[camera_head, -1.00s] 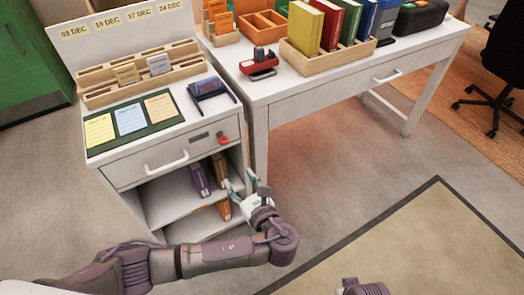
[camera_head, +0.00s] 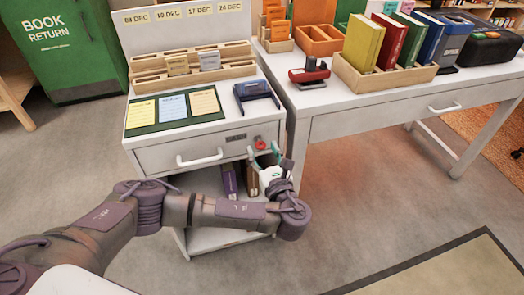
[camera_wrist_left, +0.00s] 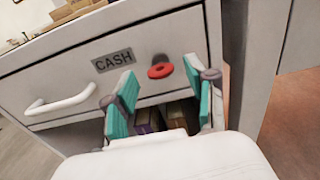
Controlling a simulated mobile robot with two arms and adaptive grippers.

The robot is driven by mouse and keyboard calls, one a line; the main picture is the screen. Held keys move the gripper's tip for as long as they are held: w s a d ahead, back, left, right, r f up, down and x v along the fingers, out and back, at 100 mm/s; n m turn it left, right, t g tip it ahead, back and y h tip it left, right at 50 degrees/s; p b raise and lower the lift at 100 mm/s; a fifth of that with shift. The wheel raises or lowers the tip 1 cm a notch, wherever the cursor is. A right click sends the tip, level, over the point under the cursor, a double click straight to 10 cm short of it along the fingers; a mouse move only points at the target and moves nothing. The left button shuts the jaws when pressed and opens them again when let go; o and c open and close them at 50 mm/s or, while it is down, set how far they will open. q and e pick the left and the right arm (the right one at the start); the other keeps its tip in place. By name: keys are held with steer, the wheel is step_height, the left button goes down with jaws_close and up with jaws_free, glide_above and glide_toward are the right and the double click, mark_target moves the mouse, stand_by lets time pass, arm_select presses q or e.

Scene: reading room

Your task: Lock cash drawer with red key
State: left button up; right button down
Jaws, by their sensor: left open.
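The cash drawer (camera_head: 190,150) is the white drawer with a handle (camera_head: 200,158) at the top of the small cabinet, and its front looks flush. The wrist view shows its CASH label (camera_wrist_left: 113,57). The red key (camera_head: 260,144) sits at the right of the drawer front; in the left wrist view its red bow (camera_wrist_left: 160,71) stands out from the face. My left gripper (camera_head: 266,158) is open and empty, just in front of and slightly below the key. Its teal fingers (camera_wrist_left: 160,90) are spread on either side below the key, not touching it. My right gripper is not in view.
Books (camera_head: 230,180) stand on the open shelf below the drawer. A white desk (camera_head: 400,105) with a red stamp or stapler (camera_head: 309,72) and a book rack (camera_head: 385,82) is at right. A green book return bin (camera_head: 65,50) stands at left. The floor in front is clear.

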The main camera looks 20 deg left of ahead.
arm_select(q)
steer(key=shift+x, duration=0.75)
jaws_close()
